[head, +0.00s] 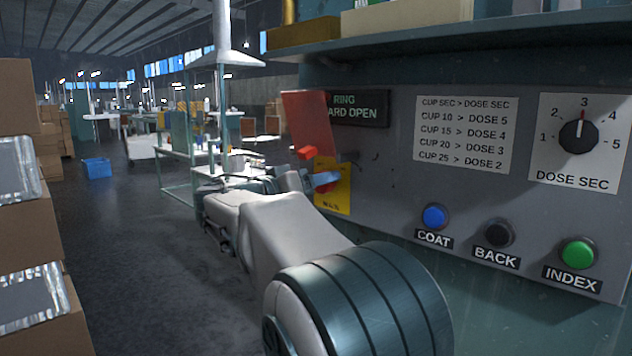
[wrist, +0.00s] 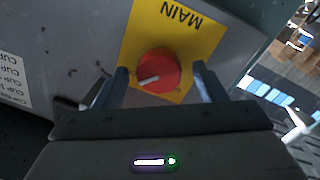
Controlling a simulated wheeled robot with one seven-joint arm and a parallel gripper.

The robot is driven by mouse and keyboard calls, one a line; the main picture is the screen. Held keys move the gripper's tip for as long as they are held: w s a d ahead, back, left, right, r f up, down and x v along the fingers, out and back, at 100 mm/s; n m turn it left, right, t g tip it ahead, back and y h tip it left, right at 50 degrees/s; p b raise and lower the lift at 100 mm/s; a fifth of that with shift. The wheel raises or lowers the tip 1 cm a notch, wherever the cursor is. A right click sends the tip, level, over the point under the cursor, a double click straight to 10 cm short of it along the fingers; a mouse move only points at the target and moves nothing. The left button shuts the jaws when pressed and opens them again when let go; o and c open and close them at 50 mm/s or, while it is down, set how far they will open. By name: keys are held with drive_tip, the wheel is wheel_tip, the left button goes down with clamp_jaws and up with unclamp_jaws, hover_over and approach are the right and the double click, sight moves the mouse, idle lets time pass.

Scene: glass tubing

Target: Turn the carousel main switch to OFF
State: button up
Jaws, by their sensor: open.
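The main switch is a round red knob (wrist: 158,70) on a yellow plate (wrist: 192,40) marked MAIN, which appears upside down in the wrist view. A white pointer line on the knob runs toward its lower left in that view; no OFF mark is readable. My gripper (wrist: 159,76) is open, with one finger on each side of the knob and visible gaps between. In the head view my gripper (head: 312,181) is in front of the yellow plate (head: 337,200) and hides part of it; I cannot clearly make out the knob there.
The grey panel (head: 385,205) has a red flap (head: 305,115), a blue COAT button (head: 434,217), a black BACK button (head: 498,233), a green INDEX button (head: 577,253) and a DOSE SEC dial (head: 578,136) set at 3. Stacked boxes (head: 28,220) stand left. Floor between is clear.

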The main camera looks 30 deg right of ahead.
drive_tip(key=shift+d, duration=0.2)
drive_tip(key=c, duration=1)
drive_tip(key=shift+n, duration=0.3)
drive_tip(key=shift+f+n+t+p, duration=0.1)
drive_tip(key=shift+n+t+p, duration=0.35)
drive_tip(key=shift+n, duration=4.05)
drive_tip(key=shift+f+n+t+p, duration=0.1)
drive_tip(key=shift+n+t+p, duration=0.3)
drive_tip(key=shift+n, duration=4.1)
